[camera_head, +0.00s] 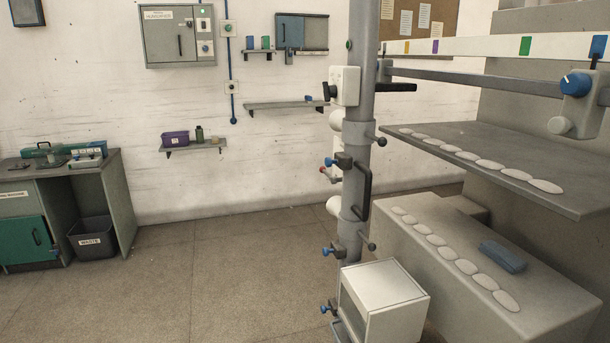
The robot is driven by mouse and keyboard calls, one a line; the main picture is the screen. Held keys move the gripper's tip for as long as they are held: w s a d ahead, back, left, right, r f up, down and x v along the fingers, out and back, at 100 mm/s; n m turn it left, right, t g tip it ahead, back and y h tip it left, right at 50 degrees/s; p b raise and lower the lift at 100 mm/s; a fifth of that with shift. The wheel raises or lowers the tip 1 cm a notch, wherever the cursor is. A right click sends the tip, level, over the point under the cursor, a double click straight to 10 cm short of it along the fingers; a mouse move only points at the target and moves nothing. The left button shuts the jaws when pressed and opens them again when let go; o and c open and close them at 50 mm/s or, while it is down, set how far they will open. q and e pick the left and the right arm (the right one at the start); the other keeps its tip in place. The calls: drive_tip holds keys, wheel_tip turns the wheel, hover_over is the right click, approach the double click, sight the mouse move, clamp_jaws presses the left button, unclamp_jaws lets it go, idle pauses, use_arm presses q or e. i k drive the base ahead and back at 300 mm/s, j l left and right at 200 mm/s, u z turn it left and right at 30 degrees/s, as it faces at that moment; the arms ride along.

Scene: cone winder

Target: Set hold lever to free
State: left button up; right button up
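No part marked as the hold lever can be made out. A grey post (357,150) stands right of centre. At its upper part is a white box (345,86) with a black knob on its left, and a black bar (395,87) sticks out level to the right. Lower on the post are a black upright handle (366,190), a blue-ended clamp (342,161) and a small red-ended lever (328,174). A blue knob (575,84) sits on a grey housing at the right end of the rail. I cannot tell which is the hold lever. Neither gripper shows.
A grey shelf (500,150) and a lower block (480,300), each bearing several white pads, fill the right. A white box (385,300) stands at the post's foot. A desk (120,205) and waste bin (93,240) stand left. The floor (230,260) between is clear.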

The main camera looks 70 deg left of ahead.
sight(334, 180)
drive_tip(key=u, duration=4)
drive_tip(key=i+j+z, duration=0.25)
drive_tip(key=i, duration=0.25)
drive_tip(key=i+j+z, duration=0.2)
drive_tip(key=i, duration=0.3)
drive_tip(key=i+l+z, duration=0.15)
drive_tip(key=i+z, duration=0.15)
drive_tip(key=i, duration=0.5)
drive_tip(key=i+z, duration=0.25)
drive_tip(key=i, duration=0.6)
drive_tip(key=i+z, duration=0.3)
drive_tip(key=i, duration=0.25)
drive_tip(key=i+z, duration=0.35)
drive_tip(key=i, duration=0.2)
drive_tip(key=i+j+z, duration=0.3)
drive_tip(key=i, duration=0.25)
drive_tip(key=i+l+z, duration=0.25)
drive_tip(key=i+z, duration=0.15)
drive_tip(key=i, duration=0.25)
drive_tip(key=i+z, duration=0.4)
drive_tip(key=i, duration=0.25)
drive_tip(key=i+z, duration=0.45)
drive_tip(key=i, duration=0.2)
drive_tip(key=j, duration=0.1)
